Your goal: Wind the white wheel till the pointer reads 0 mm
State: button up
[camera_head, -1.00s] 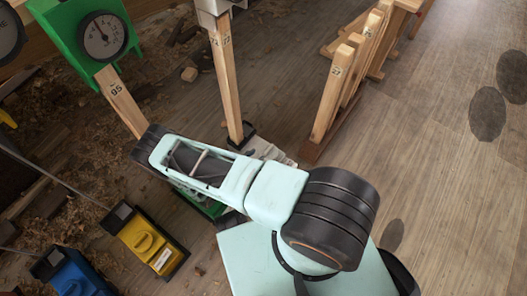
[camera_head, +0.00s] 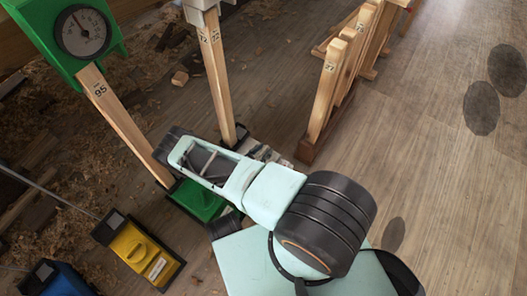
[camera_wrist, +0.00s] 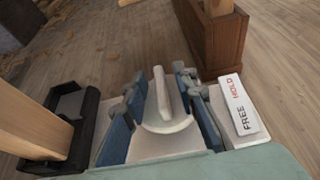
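A white wheel (camera_wrist: 165,122), with a raised bar (camera_wrist: 162,92) across it, shows in the wrist view on a white unit. My gripper (camera_wrist: 161,74) is open, its two blue-grey fingers on either side of the bar with small gaps; contact is not visible. A white plate marked FREE and HOLD (camera_wrist: 240,112) lies right of the fingers. In the head view my arm hides the wheel and gripper; part of a white base (camera_head: 262,151) shows by the foot of the post marked 72 (camera_head: 216,75). The white head (camera_head: 203,6) is cut off above, so its pointer cannot be read.
A green gauge (camera_head: 112,38) on the post marked 95 has a green base (camera_head: 197,201) left of my arm. Yellow (camera_head: 138,254) and blue (camera_head: 62,282) units stand at lower left. Wooden uprights (camera_head: 328,85) stand behind.

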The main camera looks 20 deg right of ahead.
jog(key=shift+c, duration=0.4)
grip_shut()
jog(key=shift+m+g, duration=0.3)
jog(key=m+g+h, duration=0.1)
jog(key=m+g, duration=0.1)
jog(key=shift+m+g+h, duration=0.3)
jog(key=shift+m+g, duration=0.1)
jog(key=shift+f+m+g+h, duration=0.1)
jog(key=shift+m+g+h, duration=0.2)
jog(key=shift+m+g, duration=1.5)
jog(key=shift+g, duration=0.7)
jog(key=shift+s, duration=0.1)
jog(key=shift+o, duration=0.4)
grip_release()
